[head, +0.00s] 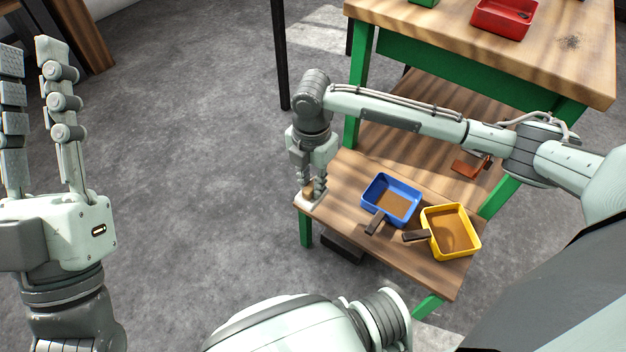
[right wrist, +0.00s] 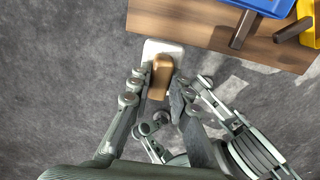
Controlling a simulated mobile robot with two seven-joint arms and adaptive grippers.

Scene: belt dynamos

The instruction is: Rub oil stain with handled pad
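The handled pad has a white base (right wrist: 163,48) and a brown handle (right wrist: 160,76). In the head view the pad (head: 308,201) shows at the left corner of the low wooden shelf. My right gripper (head: 311,186) points down with its fingers on both sides of the handle, shut on it; in the right wrist view the fingers (right wrist: 160,80) flank the handle closely. The pad appears past the shelf edge there; its height is hard to judge. A dark oil stain (head: 569,42) marks the wooden tabletop at the upper right. My left gripper (head: 32,60) is open and empty, pointing up.
A blue tray (head: 376,183) and a yellow tray (head: 474,238), each with a dark handle, stand on the low shelf (head: 345,215). A reddish-brown object (head: 468,167) lies farther back. A red bin (head: 504,33) stands on the table (head: 440,30) left of the stain. Green legs support the furniture.

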